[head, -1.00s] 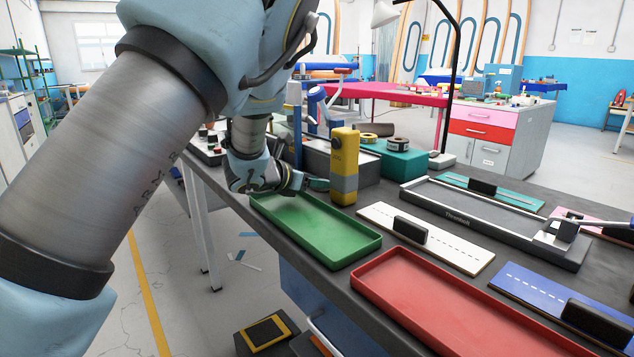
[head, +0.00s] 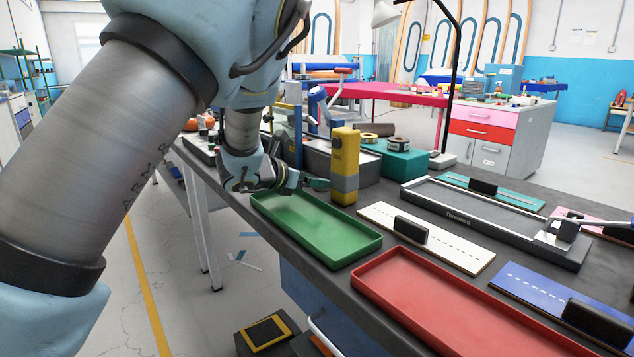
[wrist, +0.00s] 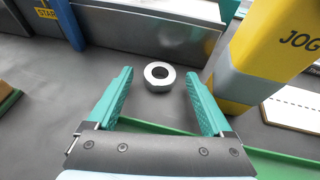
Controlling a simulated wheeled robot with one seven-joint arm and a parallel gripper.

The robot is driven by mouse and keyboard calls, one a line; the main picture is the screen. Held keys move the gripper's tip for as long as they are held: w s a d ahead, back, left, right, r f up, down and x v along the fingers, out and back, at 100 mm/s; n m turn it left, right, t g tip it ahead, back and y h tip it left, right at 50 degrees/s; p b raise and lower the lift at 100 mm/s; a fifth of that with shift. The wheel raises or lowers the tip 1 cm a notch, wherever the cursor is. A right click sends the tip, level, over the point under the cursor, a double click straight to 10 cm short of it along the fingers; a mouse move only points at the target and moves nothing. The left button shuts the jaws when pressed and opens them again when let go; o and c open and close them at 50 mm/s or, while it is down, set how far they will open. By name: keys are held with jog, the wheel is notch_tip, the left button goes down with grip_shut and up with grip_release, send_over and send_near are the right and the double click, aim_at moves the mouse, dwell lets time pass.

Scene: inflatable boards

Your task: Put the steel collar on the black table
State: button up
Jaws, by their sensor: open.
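The steel collar (wrist: 159,77) is a small bright ring lying flat on the dark grey table top (wrist: 115,62) in the wrist view. My gripper (wrist: 158,82) is open with its teal fingers spread, one on each side of the collar's line. The collar sits between and slightly beyond the fingertips, and no contact shows. In the head view my gripper (head: 312,183) is low over the table, beside the yellow and grey post. The collar is hidden there. I cannot tell which surface the task calls the black table; this dark bench top (head: 345,215) is the nearest.
A yellow and grey JOG post (head: 345,165) stands close to my gripper's right. A green tray (head: 315,228) lies just in front, with a red tray (head: 440,300) nearer. A metal box (wrist: 150,25) stands behind the collar. A blue post (wrist: 68,22) is at left.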

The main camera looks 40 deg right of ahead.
jog(key=v, duration=1)
jog(key=shift+s+a+r+b, duration=0.1)
jog(key=shift+a+b, duration=0.15)
jog(key=shift+b, duration=0.05)
jog(key=w+a+f+n+t+y, duration=0.25)
jog(key=w+a+n, duration=0.25)
jog(key=a+n, duration=0.3)
jog(key=w+a+f+n+t+y, duration=0.1)
jog(key=w+a+n+t+y, duration=0.2)
jog(key=a+n, duration=0.6)
jog(key=w+a+f+n+t+y, duration=0.1)
jog(key=w+a+f+n+y, duration=0.15)
jog(key=w+a+n, duration=0.45)
jog(key=s+a+f+n+g+y, duration=0.1)
jog(key=s+a+n+y, duration=0.15)
jog(key=a+n, duration=0.5)
jog(key=s+a+f+n+g+y, duration=0.2)
jog(key=s+a+n, duration=0.1)
jog(key=a+n, duration=0.45)
jog(key=s+a+f+n+g, duration=0.1)
jog(key=s+a+n+g, duration=0.2)
jog(key=s+a+n, duration=0.3)
jog(key=s+n, duration=0.5)
jog(key=n, duration=0.1)
jog(key=shift+s+g+y, duration=0.2)
jog(key=shift+g+y, duration=0.15)
jog(key=shift+a, duration=0.1)
